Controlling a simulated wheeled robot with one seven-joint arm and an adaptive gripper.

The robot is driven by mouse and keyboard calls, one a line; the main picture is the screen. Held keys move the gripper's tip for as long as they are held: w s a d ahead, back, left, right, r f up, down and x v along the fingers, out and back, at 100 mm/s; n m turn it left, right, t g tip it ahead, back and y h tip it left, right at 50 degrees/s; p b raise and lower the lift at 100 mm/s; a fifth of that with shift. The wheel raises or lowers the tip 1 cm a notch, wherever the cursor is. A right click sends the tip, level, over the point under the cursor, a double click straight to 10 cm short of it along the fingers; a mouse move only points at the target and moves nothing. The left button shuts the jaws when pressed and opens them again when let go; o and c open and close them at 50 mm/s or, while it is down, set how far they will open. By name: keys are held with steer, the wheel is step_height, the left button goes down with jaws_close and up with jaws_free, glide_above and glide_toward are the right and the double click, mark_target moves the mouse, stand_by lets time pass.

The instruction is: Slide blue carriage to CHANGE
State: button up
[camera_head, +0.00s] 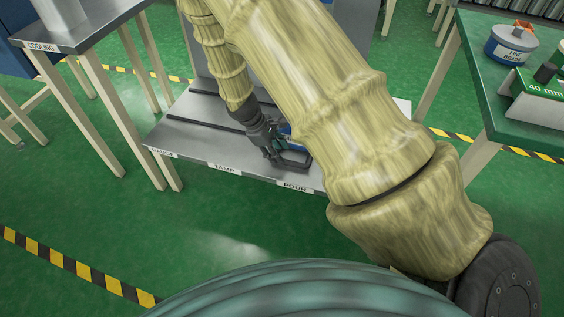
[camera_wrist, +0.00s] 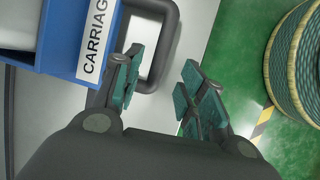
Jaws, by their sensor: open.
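The blue carriage (camera_head: 297,138) is mostly hidden behind my arm in the head view. It sits on a grey bench (camera_head: 190,138) by the POUR label (camera_head: 294,187). In the wrist view the carriage (camera_wrist: 58,42) is at the upper left, with a white CARRIAGE label and a dark loop handle (camera_wrist: 170,38) on its side. My gripper (camera_head: 278,152) is low at the handle. In the wrist view my gripper (camera_wrist: 160,72) is open, one finger overlapping the handle and the other to its right. Contact cannot be told. No CHANGE label is visible; the bench's right part is hidden.
A COOLING table (camera_head: 80,38) stands at the left. A green-topped table (camera_head: 480,70) with a FINE BEADS tub (camera_head: 511,45) and a 40 mm box (camera_head: 540,95) stands at the right. The green floor (camera_head: 200,235) in front of the bench is clear.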

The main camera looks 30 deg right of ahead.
steer(key=shift+b+x, duration=0.6)
steer(key=shift+x, duration=2)
jaws_close()
steer(key=shift+a, duration=0.45)
steer(key=shift+d, duration=0.2)
steer(key=shift+s+d, duration=0.1)
steer(key=shift+s, duration=0.05)
